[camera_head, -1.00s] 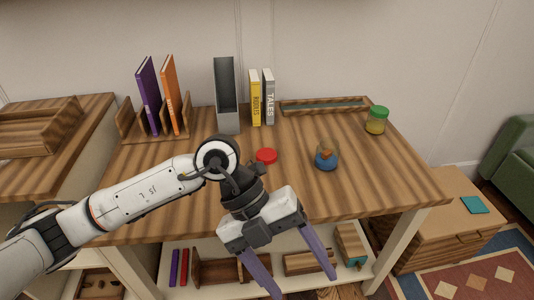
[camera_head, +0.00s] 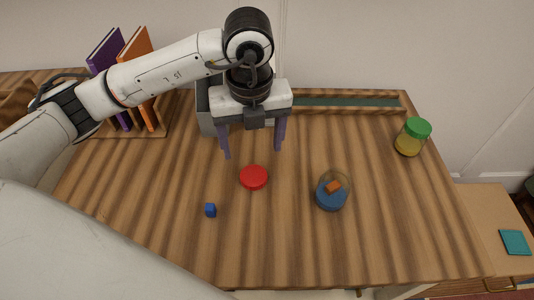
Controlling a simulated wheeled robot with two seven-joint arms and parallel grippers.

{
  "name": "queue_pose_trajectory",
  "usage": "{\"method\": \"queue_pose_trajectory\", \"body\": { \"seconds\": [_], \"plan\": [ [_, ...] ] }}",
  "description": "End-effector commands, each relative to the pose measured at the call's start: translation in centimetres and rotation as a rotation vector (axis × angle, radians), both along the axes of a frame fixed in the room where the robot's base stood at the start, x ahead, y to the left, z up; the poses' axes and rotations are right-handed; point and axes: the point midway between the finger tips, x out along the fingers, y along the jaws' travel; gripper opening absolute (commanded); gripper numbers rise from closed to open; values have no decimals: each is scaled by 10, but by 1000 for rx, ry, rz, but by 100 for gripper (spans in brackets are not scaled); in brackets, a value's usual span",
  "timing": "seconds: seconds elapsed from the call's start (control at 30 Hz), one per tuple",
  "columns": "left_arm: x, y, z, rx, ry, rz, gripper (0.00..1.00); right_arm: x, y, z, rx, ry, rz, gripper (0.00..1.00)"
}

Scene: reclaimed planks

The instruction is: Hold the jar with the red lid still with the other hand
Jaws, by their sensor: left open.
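My left gripper (camera_head: 253,154) is open and empty, fingers pointing down, just behind the red lid in the picture. Its height above the table is hard to judge. Nothing is between its fingers. My right gripper is not in view.
A green-lidded jar (camera_head: 412,137) with yellow contents stands at the right. A grey holder (camera_head: 204,110), purple and orange books (camera_head: 140,47) and a long tray (camera_head: 350,102) stand behind. The front right tabletop is clear.

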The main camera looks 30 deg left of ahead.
Motion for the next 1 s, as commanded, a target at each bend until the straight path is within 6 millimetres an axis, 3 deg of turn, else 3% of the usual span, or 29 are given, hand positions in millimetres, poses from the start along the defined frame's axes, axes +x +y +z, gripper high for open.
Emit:
{"method": "queue_pose_trajectory", "body": {
  "seconds": [0.27, 0.63, 1.0],
  "plan": [
    [0, 0, -1, -2, 1, -2, 72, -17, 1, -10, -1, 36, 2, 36],
    [4, 3, -46, -2, 2, -1, 72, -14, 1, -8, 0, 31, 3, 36],
    [4, 3, -51, -2, 1, -2, 72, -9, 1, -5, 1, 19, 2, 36]
  ]
}}
